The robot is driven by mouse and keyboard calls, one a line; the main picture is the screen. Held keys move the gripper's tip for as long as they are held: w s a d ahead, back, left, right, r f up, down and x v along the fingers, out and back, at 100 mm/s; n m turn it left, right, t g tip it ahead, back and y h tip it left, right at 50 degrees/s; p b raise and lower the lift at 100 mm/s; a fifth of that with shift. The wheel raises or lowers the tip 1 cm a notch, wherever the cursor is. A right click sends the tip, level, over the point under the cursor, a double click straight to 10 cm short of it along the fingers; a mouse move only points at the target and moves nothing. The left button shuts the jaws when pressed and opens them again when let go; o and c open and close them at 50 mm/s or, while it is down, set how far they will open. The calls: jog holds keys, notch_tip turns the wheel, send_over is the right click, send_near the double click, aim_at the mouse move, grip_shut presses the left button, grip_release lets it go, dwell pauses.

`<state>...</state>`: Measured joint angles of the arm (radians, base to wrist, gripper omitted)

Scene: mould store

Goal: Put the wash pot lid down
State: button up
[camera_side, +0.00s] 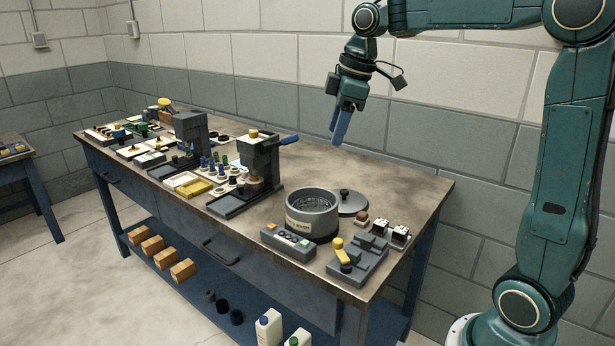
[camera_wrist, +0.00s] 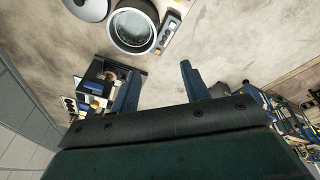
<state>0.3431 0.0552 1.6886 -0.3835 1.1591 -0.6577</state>
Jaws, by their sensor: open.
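The wash pot lid (camera_side: 352,203) is a grey disc with a dark knob. It lies on the bench top just behind and right of the wash pot (camera_side: 312,222), and part of it shows at the top left edge of the wrist view (camera_wrist: 88,8). The pot is a round grey vessel with a pale label, standing uncovered with its inside visible; it also shows in the wrist view (camera_wrist: 134,45). My gripper (camera_side: 338,138) is open and empty, high above the back of the bench. Its two blue fingers (camera_wrist: 159,68) stand apart with nothing between them.
A grey button box (camera_side: 288,241) and a grey fixture with a yellow handle (camera_side: 357,262) stand in front of the pot. A dark press (camera_side: 258,165) with a blue lever stands left of it. The bench's back right area (camera_side: 405,190) is clear, near the wall.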

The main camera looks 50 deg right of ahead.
jog(key=s+a+f+m+t, duration=0.1)
jog(key=s+a+f+m, duration=0.1)
jog(key=s, duration=0.5)
jog(key=s+a+f+m+t, duration=0.1)
jog(key=s+a+f+m, duration=0.1)
jog(key=s, duration=0.5)
jog(key=s+a+f+m, duration=0.2)
jog(key=s+a+m, duration=0.1)
jog(key=s, duration=0.4)
jog(key=shift+s+a+m+t+h, duration=0.3)
jog(key=shift+a+m+t+h, duration=0.1)
jog(key=shift+a, duration=0.35)
